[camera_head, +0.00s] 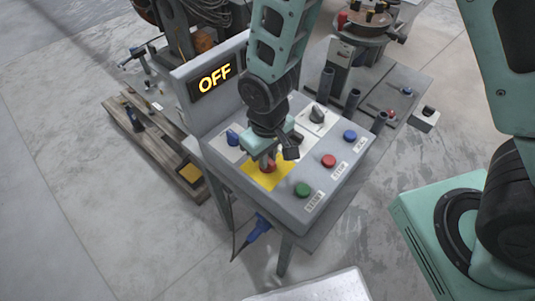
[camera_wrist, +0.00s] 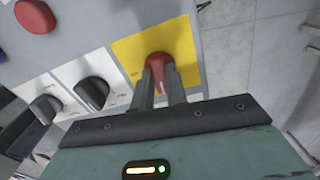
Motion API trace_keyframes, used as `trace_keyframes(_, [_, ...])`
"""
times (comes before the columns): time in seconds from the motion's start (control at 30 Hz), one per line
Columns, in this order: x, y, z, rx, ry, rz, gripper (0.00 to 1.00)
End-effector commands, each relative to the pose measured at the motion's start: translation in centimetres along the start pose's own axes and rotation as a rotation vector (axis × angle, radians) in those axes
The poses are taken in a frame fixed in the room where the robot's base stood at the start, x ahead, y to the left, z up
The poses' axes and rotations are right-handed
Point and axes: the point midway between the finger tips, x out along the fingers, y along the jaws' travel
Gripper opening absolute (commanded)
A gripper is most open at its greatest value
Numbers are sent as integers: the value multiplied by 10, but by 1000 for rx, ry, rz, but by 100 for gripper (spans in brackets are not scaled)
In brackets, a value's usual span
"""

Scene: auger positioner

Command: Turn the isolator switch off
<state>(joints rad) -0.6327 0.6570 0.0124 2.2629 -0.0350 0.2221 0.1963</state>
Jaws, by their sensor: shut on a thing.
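The isolator switch is a red knob on a yellow plate (camera_wrist: 185,42) at the corner of a grey control panel (camera_head: 240,168). The red knob (camera_wrist: 160,66) shows between my gripper's fingertips in the wrist view, and partly under the gripper in the head view (camera_head: 268,167). My gripper (camera_wrist: 163,82) points at the panel and is shut on the red knob, one finger on each side. The lit sign (camera_head: 215,79) behind the panel reads OFF. The far side of the knob and its exact angle are hard to tell.
Two black knobs on white plates (camera_wrist: 92,93) sit beside the yellow plate. Green (camera_head: 302,189), red (camera_head: 328,160) and blue (camera_head: 349,135) buttons line the panel's right side. A blue plug (camera_head: 259,228) hangs below.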

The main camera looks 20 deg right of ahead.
Motion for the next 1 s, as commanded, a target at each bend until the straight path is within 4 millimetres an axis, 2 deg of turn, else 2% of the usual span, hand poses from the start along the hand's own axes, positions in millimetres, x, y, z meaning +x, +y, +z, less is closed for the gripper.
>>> trace_keyframes(0.3, [-1, 0, -1, -108, 2, 0, 0])
trace_keyframes(0.83, [-1, 0, -1, -130, 2, 0, 0])
trace_keyframes(0.87, [-1, 0, -1, -130, 2, 0, 23])
trace_keyframes(0.9, [-1, 0, -1, -130, 2, 0, 34])
trace_keyframes(1.0, [-1, 0, -1, -129, 2, 0, 36])
